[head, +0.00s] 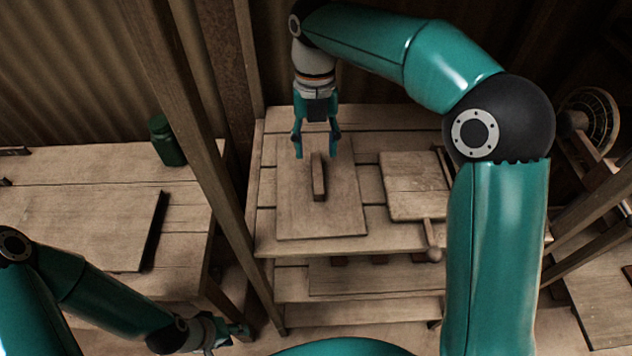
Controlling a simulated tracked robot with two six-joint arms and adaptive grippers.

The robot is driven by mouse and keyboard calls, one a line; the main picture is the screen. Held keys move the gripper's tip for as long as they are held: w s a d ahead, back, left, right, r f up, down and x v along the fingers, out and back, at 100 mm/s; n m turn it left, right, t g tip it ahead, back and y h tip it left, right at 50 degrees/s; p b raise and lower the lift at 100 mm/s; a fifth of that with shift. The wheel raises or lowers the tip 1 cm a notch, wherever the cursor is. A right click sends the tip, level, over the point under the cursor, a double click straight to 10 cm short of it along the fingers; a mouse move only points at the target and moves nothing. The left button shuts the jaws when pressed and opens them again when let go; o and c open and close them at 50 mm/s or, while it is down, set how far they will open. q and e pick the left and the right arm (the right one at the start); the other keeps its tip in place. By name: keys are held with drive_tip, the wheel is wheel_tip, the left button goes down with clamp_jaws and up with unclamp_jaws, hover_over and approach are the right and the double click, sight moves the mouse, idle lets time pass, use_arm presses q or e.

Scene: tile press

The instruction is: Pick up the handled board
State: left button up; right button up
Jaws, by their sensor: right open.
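The handled board (298,215) is a flat wooden square lying on a slatted wooden bench, with an upright block handle (319,178) at its middle. My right gripper (316,152) points down above the handle's far end. Its two teal fingers are apart, one on each side of the handle's line, with nothing held between them. Whether the fingertips reach down beside the handle is hard to tell. My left gripper (242,331) is low at the lower left, in front of the benches and away from the board; its fingers are too small to read.
A second, smaller board (415,185) lies to the right, by a lever with a round knob (434,255). A slanted wooden post (205,140) stands left of the bench. A green bottle (166,141) and a large panel (85,228) are on the left table.

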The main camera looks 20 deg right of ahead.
sight(318, 171)
drive_tip(key=shift+s+f, duration=0.15)
drive_tip(key=shift+f, duration=1.1)
drive_tip(key=shift+s+f, duration=0.2)
drive_tip(key=shift+f, duration=1)
drive_tip(key=shift+s+f, duration=0.15)
drive_tip(key=shift+f, duration=1.1)
clamp_jaws()
